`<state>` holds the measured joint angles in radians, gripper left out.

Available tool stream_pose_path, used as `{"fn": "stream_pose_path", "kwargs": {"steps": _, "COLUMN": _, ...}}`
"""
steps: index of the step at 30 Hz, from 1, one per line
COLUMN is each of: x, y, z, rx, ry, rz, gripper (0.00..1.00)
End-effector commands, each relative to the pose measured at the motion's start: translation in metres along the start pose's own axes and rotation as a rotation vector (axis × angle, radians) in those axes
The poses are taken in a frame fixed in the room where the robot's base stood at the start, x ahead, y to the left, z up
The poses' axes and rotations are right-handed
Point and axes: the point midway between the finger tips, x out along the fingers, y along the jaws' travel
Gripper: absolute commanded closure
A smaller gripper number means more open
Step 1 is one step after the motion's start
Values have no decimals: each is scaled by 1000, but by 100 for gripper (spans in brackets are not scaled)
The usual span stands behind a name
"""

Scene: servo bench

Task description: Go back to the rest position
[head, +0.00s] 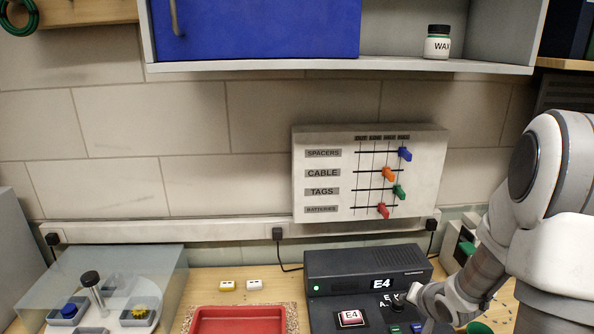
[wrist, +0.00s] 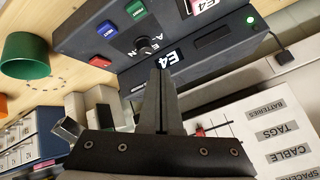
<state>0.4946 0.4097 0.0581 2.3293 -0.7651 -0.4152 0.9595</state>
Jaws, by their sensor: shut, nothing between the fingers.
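My gripper (wrist: 158,75) is in the wrist view with its two dark fingers pressed together and nothing between them. Its tips appear in front of the black E4 unit (wrist: 190,50), and I cannot tell whether they touch it. In the head view my arm comes in from the right and covers the right end of the unit (head: 350,262). The gripper itself is hard to make out there.
A white slider board (head: 310,190) hangs on the wall, with blue, orange, green and red sliders. Below are a red tray (head: 237,313) and a clear-covered box (head: 160,262). A shelf with a wax jar (head: 437,45) is above. A green cup (wrist: 25,58) stands near the unit.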

Motion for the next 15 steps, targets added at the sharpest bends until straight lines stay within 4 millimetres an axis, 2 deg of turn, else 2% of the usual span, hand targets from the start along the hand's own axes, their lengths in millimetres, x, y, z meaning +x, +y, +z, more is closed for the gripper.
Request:
{"fn": "stream_pose_path", "kwargs": {"steps": 3, "x": -32, "y": -16, "z": -18, "rx": -96, "ry": 29, "rz": 77, "gripper": 100}}
{"fn": "stream_pose_path", "kwargs": {"steps": 7, "x": -69, "y": -29, "z": -27, "rx": -176, "ry": 39, "rz": 153, "gripper": 100}}
{"fn": "stream_pose_path", "kwargs": {"steps": 11, "x": -108, "y": -44, "z": -27, "rx": -242, "ry": 30, "rz": 209, "gripper": 100}}
{"fn": "stream_pose_path", "kwargs": {"steps": 15, "x": -150, "y": -60, "z": -17, "rx": -302, "ry": 3, "rz": 242, "gripper": 100}}
